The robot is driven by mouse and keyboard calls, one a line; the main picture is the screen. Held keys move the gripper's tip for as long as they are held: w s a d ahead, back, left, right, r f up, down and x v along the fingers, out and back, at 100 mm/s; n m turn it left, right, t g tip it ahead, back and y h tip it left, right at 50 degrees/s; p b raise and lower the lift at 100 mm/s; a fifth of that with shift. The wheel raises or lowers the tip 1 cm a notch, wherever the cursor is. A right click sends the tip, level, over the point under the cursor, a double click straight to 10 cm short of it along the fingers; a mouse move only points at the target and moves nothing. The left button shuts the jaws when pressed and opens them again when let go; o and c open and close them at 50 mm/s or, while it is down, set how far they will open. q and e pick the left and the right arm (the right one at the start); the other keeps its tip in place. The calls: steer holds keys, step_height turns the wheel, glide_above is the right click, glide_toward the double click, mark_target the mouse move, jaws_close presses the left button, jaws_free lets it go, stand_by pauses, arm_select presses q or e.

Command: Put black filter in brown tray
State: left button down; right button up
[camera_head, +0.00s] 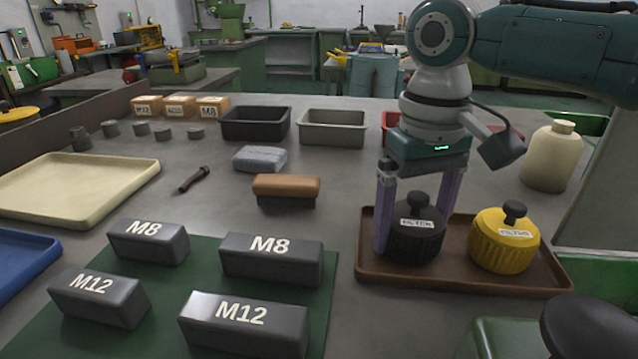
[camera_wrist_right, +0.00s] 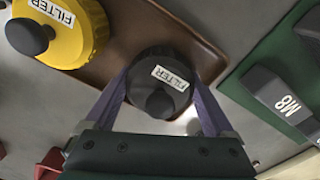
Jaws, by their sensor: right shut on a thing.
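The black filter (camera_head: 416,236) is upright at the left end of the brown tray (camera_head: 470,285), next to a yellow filter (camera_head: 505,243) that stands in the tray's right half. My right gripper (camera_head: 414,240) comes down from above with one finger on each side of the black filter, shut on it. In the right wrist view the black filter (camera_wrist_right: 163,75) sits between the two purple fingers, over the brown tray (camera_wrist_right: 118,35). I cannot tell whether its base touches the tray floor. My left gripper is not in view.
Grey M8 and M12 blocks (camera_head: 270,258) lie on a green mat (camera_head: 328,300) at the left. A brush (camera_head: 286,190) and a grey rag (camera_head: 260,158) lie behind them. A cream bottle (camera_head: 552,157) stands right of my arm. Black and grey bins (camera_head: 333,128) are at the back.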

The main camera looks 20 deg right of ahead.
mark_target(418, 194)
steer(key=shift+f, duration=0.1)
steer(key=o, duration=1.2)
steer(key=shift+c, duration=0.2)
step_height(418, 194, up, 11)
steer(key=shift+r+p, duration=0.1)
steer(key=shift+p, duration=0.7)
steer(key=shift+r, duration=0.55)
